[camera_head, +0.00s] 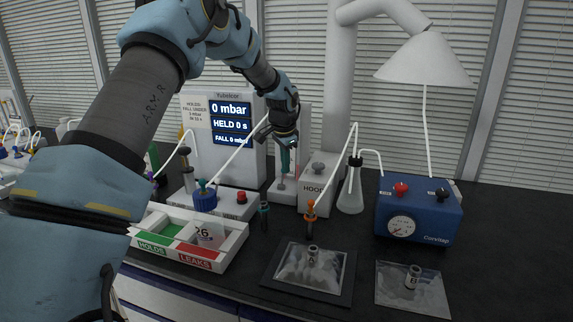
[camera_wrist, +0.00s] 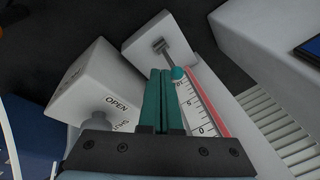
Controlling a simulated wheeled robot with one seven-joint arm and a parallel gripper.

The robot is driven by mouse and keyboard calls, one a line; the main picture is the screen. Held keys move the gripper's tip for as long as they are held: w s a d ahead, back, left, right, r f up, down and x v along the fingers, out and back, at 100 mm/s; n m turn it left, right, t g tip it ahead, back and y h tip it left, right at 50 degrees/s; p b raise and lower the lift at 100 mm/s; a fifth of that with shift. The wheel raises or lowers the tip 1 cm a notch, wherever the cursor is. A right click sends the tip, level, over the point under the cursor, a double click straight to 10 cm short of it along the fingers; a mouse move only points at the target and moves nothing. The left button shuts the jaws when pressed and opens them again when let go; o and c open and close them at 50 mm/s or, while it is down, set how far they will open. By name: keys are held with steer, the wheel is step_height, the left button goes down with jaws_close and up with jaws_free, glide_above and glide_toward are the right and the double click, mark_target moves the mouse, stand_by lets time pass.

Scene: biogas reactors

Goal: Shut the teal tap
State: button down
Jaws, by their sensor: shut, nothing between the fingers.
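My gripper (camera_head: 285,172) points down in front of the white stand right of the display. Its two teal fingers are together and empty in the wrist view (camera_wrist: 160,72). A small teal-topped fitting (camera_head: 264,209) stands on the black bench, below and left of my gripper; it looks like the teal tap, but its open or shut position is too small to tell. In the wrist view, a teal ball (camera_wrist: 178,73) on a metal rod is close to the right of the fingertips, by a scale with a red stripe. I cannot tell whether they touch.
A white HOOD box (camera_head: 314,199) with a grey knob is right of my gripper. An orange fitting (camera_head: 311,209) with tubing stands in front of it.

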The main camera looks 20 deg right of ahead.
steer(key=shift+r+p, duration=0.6)
steer(key=shift+r, duration=0.2)
steer(key=shift+s+d+r+b, duration=0.2)
steer(key=shift+d+r, duration=0.4)
steer(key=shift+r, duration=1.35)
steer(key=shift+s+d+r+b, duration=0.15)
steer(key=shift+d+r, duration=0.45)
steer(key=shift+r, duration=1.35)
steer(key=shift+s+d+r+b, duration=0.1)
steer(key=shift+d+r+b, duration=0.35)
steer(key=shift+r, duration=1.5)
steer(key=shift+d, duration=0.15)
